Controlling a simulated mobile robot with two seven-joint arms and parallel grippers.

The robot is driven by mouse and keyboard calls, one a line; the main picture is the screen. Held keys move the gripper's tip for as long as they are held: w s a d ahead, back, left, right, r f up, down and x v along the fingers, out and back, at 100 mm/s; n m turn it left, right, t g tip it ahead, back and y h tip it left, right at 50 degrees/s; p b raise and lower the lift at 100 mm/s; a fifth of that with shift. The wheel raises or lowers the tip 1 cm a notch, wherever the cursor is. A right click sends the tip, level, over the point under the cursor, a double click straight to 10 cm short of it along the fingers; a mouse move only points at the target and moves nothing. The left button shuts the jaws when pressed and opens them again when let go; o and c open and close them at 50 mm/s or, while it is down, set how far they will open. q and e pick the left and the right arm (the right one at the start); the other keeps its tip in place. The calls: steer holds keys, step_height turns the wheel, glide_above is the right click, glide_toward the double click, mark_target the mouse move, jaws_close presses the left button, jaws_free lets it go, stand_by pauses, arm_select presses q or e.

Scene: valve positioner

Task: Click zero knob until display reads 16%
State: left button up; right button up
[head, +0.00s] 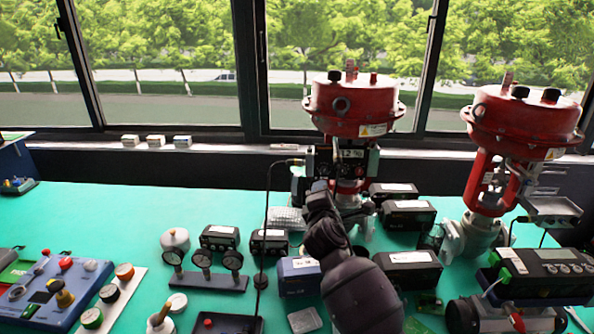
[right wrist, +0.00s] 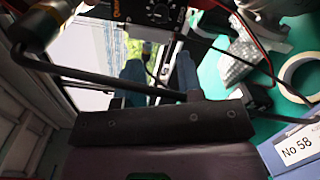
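The valve positioner (head: 352,160) is a dark box mounted in front of the left red actuator (head: 352,105). Its small display (head: 351,154) shows what looks like 12, with smaller marks after it that I cannot read surely. My right arm reaches up to the positioner from below, and my right gripper (head: 318,190) is just below and left of the display. In the right wrist view its two blue-grey fingers (right wrist: 160,75) stand apart with nothing seen between them. A dark panel with a round knob (right wrist: 160,10) shows beyond them; I cannot tell whether this is the zero knob. My left gripper is not in view.
A second red valve (head: 525,125) stands at the right. Several black boxes, a gauge stand (head: 205,280) and a blue control panel (head: 50,290) lie on the green table (head: 110,215). A thin black pole (head: 265,225) stands left of my right arm. Windows close the back.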

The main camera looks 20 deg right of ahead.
mark_target(324, 172)
steer(key=shift+n, duration=0.4)
steer(key=x, duration=0.8)
steer(key=shift+w+d+b, duration=0.2)
steer(key=shift+d+b, duration=0.2)
steer(key=shift+d, duration=0.1)
steer(key=shift+w+d, duration=0.3)
steer(key=shift+w, duration=0.25)
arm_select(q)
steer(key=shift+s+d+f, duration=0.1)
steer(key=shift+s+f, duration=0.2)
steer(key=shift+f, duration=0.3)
arm_select(e)
steer(key=shift+w+d, duration=0.1)
steer(key=shift+w, duration=0.05)
steer(key=shift+c, duration=0.5)
jaws_close()
